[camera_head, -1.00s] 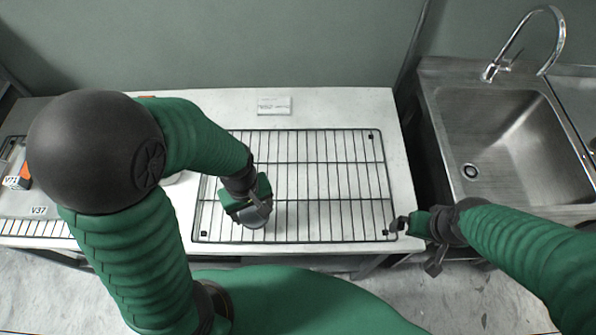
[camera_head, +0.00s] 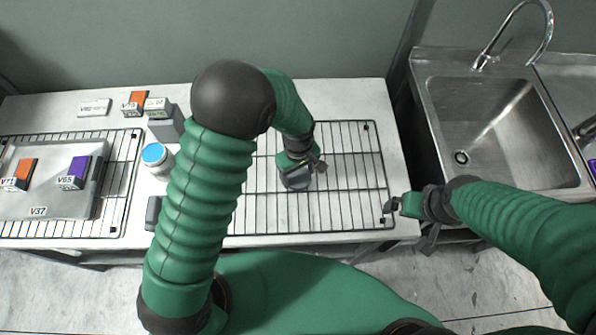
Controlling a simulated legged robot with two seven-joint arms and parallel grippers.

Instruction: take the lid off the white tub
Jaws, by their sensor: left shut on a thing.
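The white tub (camera_head: 166,164) stands upright on the table left of my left arm. Its round top is blue inside a white rim, which looks like an open mouth with blue contents. My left gripper (camera_head: 296,176) is over the right wire rack and shut on a grey, round, lid-like disc (camera_head: 297,183). The gripper hides part of the disc, and I cannot tell whether the disc touches the rack. My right gripper (camera_head: 392,206) is at the table's right edge beside the rack, apart from the tub. Its jaw opening is too small to tell.
The right wire rack (camera_head: 352,190) is otherwise empty where visible. A grey tray (camera_head: 45,190) with orange and purple labelled blocks sits on the left rack. A grey block (camera_head: 167,124) stands behind the tub. A steel sink (camera_head: 500,130) is at the right.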

